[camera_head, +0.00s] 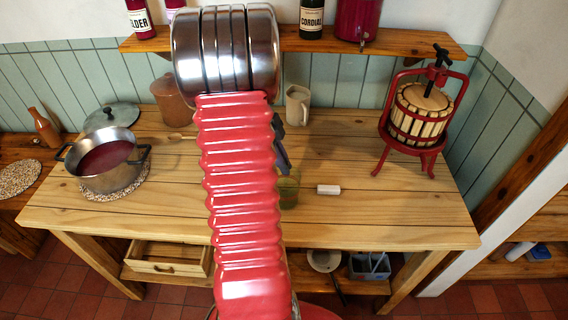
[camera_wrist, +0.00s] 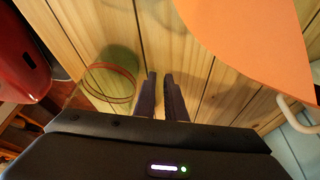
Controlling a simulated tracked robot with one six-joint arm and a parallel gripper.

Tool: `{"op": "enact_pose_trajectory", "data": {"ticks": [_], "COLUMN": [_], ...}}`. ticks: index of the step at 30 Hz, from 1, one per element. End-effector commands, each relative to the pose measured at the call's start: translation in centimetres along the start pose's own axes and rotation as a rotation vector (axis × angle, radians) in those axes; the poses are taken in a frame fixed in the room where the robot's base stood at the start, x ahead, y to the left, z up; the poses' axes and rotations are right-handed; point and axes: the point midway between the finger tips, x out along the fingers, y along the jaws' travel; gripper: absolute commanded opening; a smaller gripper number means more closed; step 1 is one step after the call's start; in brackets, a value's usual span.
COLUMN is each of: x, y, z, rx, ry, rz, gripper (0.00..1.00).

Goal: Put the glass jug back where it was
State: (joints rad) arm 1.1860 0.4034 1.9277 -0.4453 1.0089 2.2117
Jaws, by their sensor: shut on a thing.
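The glass jug (camera_head: 289,190) is clear and greenish, over the front middle of the pine worktop, just right of my red arm. In the wrist view the jug (camera_wrist: 108,83) shows as a faint round outline with a thin red line, left of the fingertips. My gripper (camera_wrist: 160,94) has its dark fingers close together, shut on the jug at its side; the exact grip is hard to see through the glass. In the head view my gripper (camera_head: 281,150) is partly hidden by my arm. I cannot tell whether the jug's base touches the worktop.
A small white block (camera_head: 328,190) lies right of the jug. A cream jug (camera_head: 297,105) stands behind, a fruit press (camera_head: 421,110) at right, a pot (camera_head: 106,160) at left. A large orange surface (camera_wrist: 255,40) fills the wrist view's upper right. The worktop's right front (camera_head: 420,215) is clear.

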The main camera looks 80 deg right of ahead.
Motion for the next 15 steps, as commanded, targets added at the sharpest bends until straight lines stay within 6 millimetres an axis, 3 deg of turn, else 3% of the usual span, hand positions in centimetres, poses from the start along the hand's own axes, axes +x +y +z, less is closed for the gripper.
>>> {"op": "enact_pose_trajectory", "data": {"ticks": [8, 9, 15], "x": [0.06, 0.13, 0.11], "y": [-0.03, -0.02, -0.02], "z": [-0.02, 0.02, -0.01], "rx": [0.001, 0.001, 0.001], "ry": [0.0, 0.0, 0.0], "rz": [0.0, 0.0, 0.0], "gripper": [0.0, 0.11, 0.25]}}
